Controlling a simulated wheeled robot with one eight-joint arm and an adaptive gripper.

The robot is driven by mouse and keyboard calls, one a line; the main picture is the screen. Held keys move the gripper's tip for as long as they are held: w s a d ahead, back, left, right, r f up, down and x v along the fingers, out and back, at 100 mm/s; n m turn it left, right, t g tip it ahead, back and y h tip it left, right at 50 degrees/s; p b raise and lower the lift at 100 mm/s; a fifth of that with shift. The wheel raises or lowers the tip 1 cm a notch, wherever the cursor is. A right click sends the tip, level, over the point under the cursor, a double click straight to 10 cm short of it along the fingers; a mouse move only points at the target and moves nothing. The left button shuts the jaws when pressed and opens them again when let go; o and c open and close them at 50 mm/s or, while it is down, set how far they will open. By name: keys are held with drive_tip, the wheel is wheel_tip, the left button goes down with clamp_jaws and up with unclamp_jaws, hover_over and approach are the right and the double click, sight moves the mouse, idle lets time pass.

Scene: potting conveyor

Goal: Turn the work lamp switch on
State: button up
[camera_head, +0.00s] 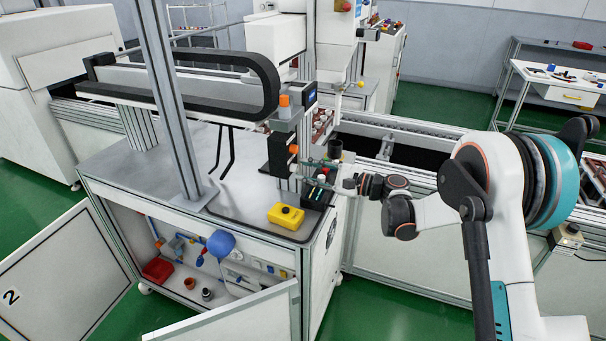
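No work lamp or lamp switch can be clearly made out. A blue dome-shaped thing (221,243), possibly a lamp head, shows at the open cabinet front. A yellow box (286,216) with a dark button on top sits at the table's front right corner. A small black box (317,196) with light marks on top stands just right of it. My gripper (326,174) is above and beside the black box, reaching in from the right. Its fingers are small and blend with the machine parts behind, so their opening and any contact are unclear.
A grey upright post (172,110) and a black cable chain (262,85) rise over the table. A black-and-orange fixture (282,155) stands close left of my gripper. Open cabinet doors (45,270) stick out at the front. A conveyor (420,135) runs behind my arm.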

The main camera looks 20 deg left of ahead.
drive_tip(key=shift+a, duration=1)
clamp_jaws()
drive_tip(key=shift+m, duration=0.3)
drive_tip(key=m, duration=0.5)
drive_tip(key=shift+w+m+b, duration=0.1)
drive_tip(key=shift+m+b, duration=0.2)
drive_tip(key=shift+b, duration=0.05)
drive_tip(key=m, duration=0.5)
drive_tip(key=shift+m, duration=0.3)
